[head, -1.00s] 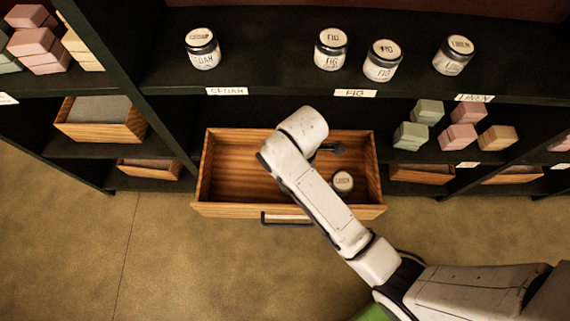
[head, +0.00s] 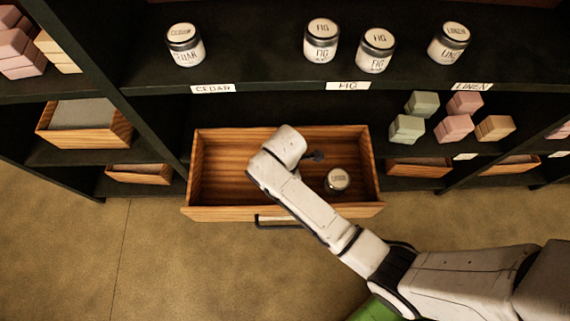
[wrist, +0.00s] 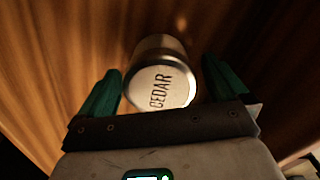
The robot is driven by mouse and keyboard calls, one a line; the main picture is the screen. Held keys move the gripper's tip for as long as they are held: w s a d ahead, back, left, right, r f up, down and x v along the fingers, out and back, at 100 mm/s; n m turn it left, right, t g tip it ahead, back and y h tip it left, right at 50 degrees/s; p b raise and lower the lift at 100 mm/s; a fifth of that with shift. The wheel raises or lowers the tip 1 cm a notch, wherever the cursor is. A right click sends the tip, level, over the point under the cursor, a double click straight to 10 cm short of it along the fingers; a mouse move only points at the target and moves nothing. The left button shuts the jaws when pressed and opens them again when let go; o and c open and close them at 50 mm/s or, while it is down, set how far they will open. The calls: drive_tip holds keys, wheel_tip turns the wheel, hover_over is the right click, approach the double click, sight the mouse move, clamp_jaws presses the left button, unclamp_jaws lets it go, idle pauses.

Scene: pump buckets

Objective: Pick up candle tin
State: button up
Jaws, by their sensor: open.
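The candle tin (head: 337,180) stands in the right part of the open wooden drawer (head: 225,213). In the wrist view the tin (wrist: 160,88) has a pale lid reading CEDAR and a metallic side. My gripper (wrist: 162,70) is open, with one green finger on each side of the tin. Gaps show between the tin and both fingers, so it is not gripped. In the head view my arm's end hangs over the drawer and hides the fingers.
A dark shelf above the drawer holds several jars, including a cedar jar (head: 185,45) and a linen jar (head: 448,43). Coloured blocks (head: 454,128) sit on the shelf right of the drawer. The drawer's left part is empty, and its walls surround the tin.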

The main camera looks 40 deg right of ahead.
drive_tip(key=shift+f, duration=0.65)
drive_tip(key=shift+c, duration=0.5)
drive_tip(key=c, duration=1)
